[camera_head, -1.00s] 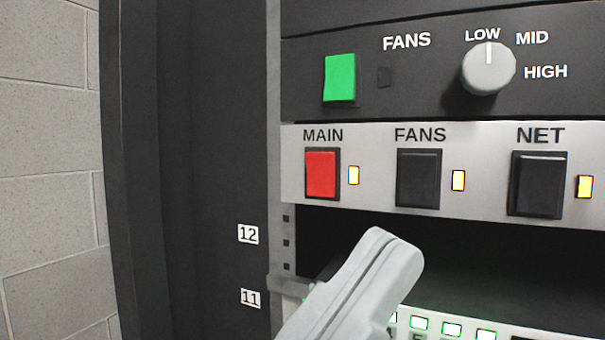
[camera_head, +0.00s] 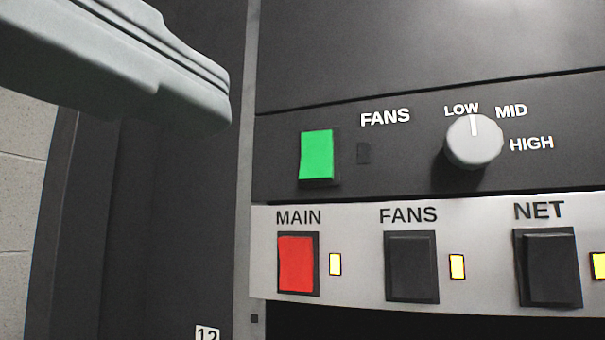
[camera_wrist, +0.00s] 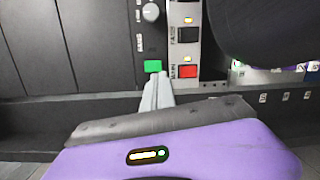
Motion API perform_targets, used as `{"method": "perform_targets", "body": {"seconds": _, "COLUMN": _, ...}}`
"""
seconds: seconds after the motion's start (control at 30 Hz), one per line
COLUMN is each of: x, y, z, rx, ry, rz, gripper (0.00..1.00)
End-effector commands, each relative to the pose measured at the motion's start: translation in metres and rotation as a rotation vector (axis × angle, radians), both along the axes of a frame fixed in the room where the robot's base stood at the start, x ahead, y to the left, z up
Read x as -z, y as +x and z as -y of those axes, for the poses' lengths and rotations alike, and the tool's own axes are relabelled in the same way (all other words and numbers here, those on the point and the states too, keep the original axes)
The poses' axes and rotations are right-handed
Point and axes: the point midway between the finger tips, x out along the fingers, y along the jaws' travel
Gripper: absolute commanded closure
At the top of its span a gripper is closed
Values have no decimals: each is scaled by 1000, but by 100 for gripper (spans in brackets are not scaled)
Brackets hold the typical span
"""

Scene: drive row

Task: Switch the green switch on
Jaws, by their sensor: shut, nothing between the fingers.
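The green switch (camera_head: 317,155) is a rocker on the black FANS panel, left of the FANS label. My gripper (camera_head: 222,100) reaches in from the upper left in the head view. Its fingers are shut and empty, with the tip up and left of the green switch in the picture. In the wrist view the shut fingers (camera_wrist: 157,82) point toward the green switch (camera_wrist: 152,66), just below it in the picture. I cannot tell any contact there; the head view shows a gap between them.
A round grey knob (camera_head: 474,141) on the same panel points at LOW. The pale strip below holds a red MAIN switch (camera_head: 297,264) and black FANS (camera_head: 411,267) and NET (camera_head: 548,269) switches, each with a lit yellow lamp. A block wall (camera_head: 22,215) stands at the left.

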Motion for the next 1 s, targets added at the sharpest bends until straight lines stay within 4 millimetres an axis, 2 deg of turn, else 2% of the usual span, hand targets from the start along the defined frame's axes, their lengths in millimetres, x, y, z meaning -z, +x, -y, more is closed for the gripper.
{"method": "perform_targets", "body": {"seconds": 0.23, "x": -19, "y": -7, "z": -6, "rx": -137, "ry": 183, "rz": -19, "gripper": 100}}
{"method": "perform_targets", "body": {"seconds": 0.73, "x": -22, "y": -7, "z": -7, "rx": -160, "ry": 213, "rz": -24, "gripper": 100}}
{"method": "perform_targets", "body": {"seconds": 0.87, "x": -22, "y": 2, "z": -4, "rx": -158, "ry": 213, "rz": -23, "gripper": 100}}
{"method": "perform_targets", "body": {"seconds": 1.0, "x": -19, "y": 22, "z": 5, "rx": -155, "ry": 213, "rz": -25, "gripper": 100}}
